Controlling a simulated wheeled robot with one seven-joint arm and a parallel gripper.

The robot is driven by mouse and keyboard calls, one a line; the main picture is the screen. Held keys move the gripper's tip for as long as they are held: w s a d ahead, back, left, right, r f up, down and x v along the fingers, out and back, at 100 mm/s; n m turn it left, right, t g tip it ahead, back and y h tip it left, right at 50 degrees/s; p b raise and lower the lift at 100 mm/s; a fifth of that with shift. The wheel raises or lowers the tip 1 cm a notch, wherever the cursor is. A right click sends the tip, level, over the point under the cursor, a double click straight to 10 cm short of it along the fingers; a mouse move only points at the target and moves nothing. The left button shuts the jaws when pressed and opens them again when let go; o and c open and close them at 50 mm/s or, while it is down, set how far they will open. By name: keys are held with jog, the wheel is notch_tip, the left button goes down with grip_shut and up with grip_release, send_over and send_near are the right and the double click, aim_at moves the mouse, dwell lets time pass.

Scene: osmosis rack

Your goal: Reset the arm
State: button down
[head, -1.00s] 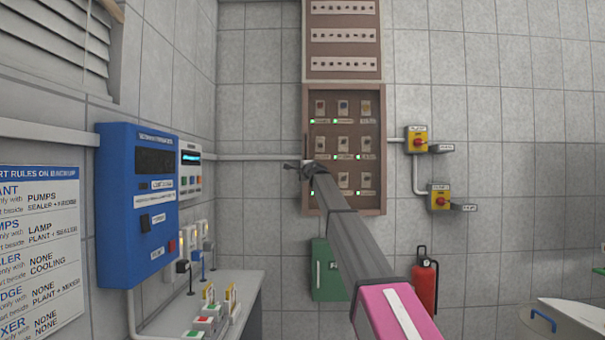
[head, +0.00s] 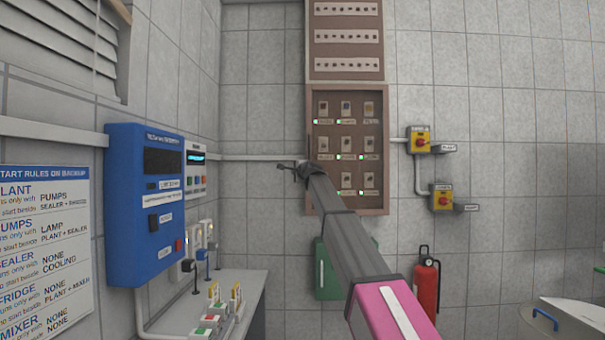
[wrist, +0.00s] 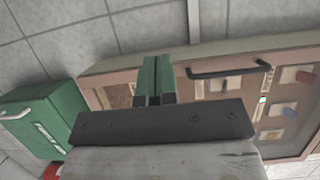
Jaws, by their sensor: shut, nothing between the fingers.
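My arm reaches from the lower right up toward the back wall in the head view. My gripper (head: 284,166) is at its far end, in front of the left edge of the brown switch panel (head: 383,184). In the wrist view my gripper (wrist: 152,62) shows two green fingers close together, shut with nothing between them. The panel, with a dark bar handle (wrist: 228,70), lies beyond and to the right of the fingers. I cannot tell the exact gap between fingers and panel.
A blue control box (head: 145,205) hangs on the left wall above a grey bench (head: 240,284) with several small switches. A green box (head: 322,275) and a red extinguisher (head: 426,288) are low on the back wall. Two yellow switches are right of the panel. A rules sign hangs far left.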

jog(key=s+a, duration=0.3)
jog(key=s, duration=0.1)
jog(key=s+d+f+n+g+h, duration=0.15)
jog(key=s+d+f, duration=0.35)
jog(key=f, duration=1.1)
jog(key=s+d+f+n+g+h, duration=0.1)
jog(key=s+d+f+n+g, duration=0.35)
jog(key=f, duration=1.05)
jog(key=s+d+f+n+g+h, duration=0.1)
jog(key=s+d+f+h, duration=0.15)
jog(key=d+f, duration=0.9)
jog(key=s+d+f+n+g+h, duration=0.1)
jog(key=s+d+f+n+g, duration=0.2)
jog(key=s+f, duration=1.3)
jog(key=s+d+f+n+g+h, duration=0.1)
jog(key=s+d+f+n+g, duration=0.2)
jog(key=s+f, duration=1.3)
jog(key=s+d+g, duration=0.2)
jog(key=d+g, duration=0.1)
jog(key=d, duration=0.1)
jog(key=shift+s+d+f, duration=0.2)
jog(key=shift+d, duration=0.1)
